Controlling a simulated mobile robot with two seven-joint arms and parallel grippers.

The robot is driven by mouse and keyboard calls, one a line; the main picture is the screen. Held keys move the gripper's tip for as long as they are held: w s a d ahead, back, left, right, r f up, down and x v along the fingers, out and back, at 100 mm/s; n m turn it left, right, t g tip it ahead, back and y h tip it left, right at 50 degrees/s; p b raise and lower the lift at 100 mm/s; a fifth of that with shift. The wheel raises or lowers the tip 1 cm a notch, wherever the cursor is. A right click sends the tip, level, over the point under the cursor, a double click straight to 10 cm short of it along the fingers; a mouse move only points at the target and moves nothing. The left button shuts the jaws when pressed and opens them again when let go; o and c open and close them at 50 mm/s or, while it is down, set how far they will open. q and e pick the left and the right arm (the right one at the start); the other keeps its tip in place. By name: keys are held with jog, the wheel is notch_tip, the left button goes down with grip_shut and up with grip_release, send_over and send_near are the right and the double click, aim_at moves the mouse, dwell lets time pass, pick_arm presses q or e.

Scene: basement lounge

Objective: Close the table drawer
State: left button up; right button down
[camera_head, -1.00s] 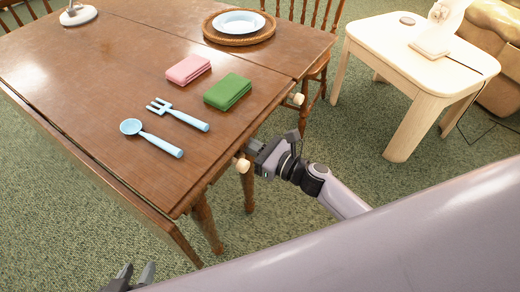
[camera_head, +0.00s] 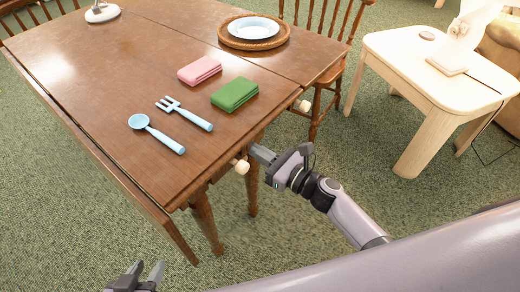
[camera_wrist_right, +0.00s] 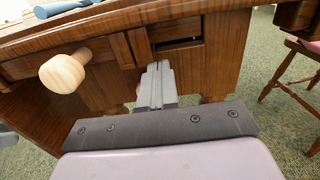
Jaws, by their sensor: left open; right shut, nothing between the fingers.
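The brown wooden table (camera_head: 95,75) has two pale round knobs on its near right side. The nearer knob (camera_head: 242,166) stands out below the table edge, and it also shows at the left in the right wrist view (camera_wrist_right: 62,74). The drawer front around it is mostly under the tabletop, and I cannot tell how far it stands out. The other knob (camera_head: 302,105) is farther back. My right gripper (camera_head: 258,152) is shut and empty, just right of the nearer knob, pointing at the table's side. My left gripper (camera_head: 147,272) is open and empty, low at the front.
A blue spoon (camera_head: 157,134), blue fork (camera_head: 186,115), pink cloth (camera_head: 199,70) and green cloth (camera_head: 235,93) lie on the tabletop. A plate (camera_head: 253,28) sits farther back. A wooden chair (camera_head: 328,75) and pale side table (camera_head: 440,75) stand right. Carpet between is clear.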

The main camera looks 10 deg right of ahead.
jog(key=v, duration=1)
jog(key=shift+s+d, duration=0.25)
jog(key=shift+s, duration=0.05)
